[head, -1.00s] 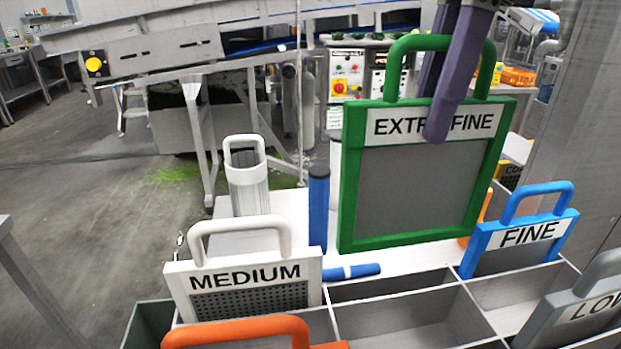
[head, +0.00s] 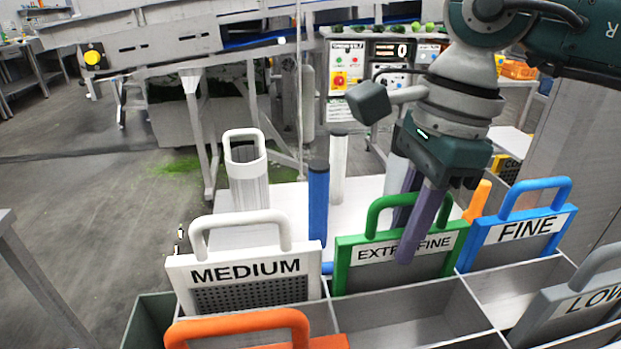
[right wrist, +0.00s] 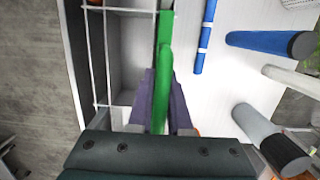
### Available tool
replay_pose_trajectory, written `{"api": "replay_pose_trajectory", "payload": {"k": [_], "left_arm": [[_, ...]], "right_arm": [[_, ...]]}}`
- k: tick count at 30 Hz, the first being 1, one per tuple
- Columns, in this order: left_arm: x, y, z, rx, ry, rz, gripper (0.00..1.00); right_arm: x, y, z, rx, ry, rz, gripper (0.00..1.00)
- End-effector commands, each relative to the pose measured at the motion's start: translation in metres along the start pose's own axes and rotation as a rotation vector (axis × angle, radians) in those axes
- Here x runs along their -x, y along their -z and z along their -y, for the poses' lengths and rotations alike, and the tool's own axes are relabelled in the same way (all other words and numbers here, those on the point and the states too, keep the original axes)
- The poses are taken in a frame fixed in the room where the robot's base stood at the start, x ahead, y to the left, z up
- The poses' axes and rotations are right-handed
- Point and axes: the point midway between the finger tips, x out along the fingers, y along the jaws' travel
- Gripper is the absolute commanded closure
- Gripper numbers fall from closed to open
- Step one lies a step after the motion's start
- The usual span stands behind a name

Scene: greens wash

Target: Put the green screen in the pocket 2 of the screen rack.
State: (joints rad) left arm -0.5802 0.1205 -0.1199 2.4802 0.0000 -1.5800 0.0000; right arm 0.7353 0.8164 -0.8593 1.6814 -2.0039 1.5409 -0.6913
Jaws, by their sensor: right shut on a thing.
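The green screen (head: 350,275), labelled EXTRA FINE, stands upright in the head view, its lower part hidden behind a divider of the screen rack (head: 400,305). It is in the back row, between the white MEDIUM screen (head: 250,268) and the blue FINE screen (head: 520,228). Whether it rests on the pocket floor cannot be seen. My right gripper (head: 408,225) is shut on the green screen's handle from above. In the right wrist view, the purple fingers (right wrist: 162,105) lie on both sides of the green screen (right wrist: 165,45). My left gripper is not in view.
An orange screen (head: 240,325) and a grey LOW screen (head: 575,305) stand in the front. The compartment in front of the green screen is empty. Blue and white cylinders (head: 318,210) stand on the white table behind the rack.

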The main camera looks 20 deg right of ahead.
Motion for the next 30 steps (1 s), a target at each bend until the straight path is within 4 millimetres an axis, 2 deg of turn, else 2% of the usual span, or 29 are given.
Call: {"api": "replay_pose_trajectory", "payload": {"k": [5,6,13,20,24,26,30], "left_arm": [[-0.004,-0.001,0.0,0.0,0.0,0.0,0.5],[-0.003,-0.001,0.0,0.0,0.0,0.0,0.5],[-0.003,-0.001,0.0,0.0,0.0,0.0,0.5],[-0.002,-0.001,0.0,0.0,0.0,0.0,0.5],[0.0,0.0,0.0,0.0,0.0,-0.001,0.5],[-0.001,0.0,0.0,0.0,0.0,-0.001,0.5],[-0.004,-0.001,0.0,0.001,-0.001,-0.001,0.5]], "right_arm": [[-0.004,0.0,0.0,0.0,0.0,0.001,1.0],[-0.003,0.0,0.0,0.0,0.0,0.0,0.8],[-0.002,0.0,0.0,0.0,-0.001,0.0,0.54],[-0.002,0.0,0.0,0.0,-0.001,0.0,0.53],[0.006,0.0,0.001,0.0,0.002,0.001,0.53],[0.015,0.0,0.002,0.0,0.005,0.001,0.53],[0.045,0.0,0.002,0.001,0.007,0.001,0.53]]}}
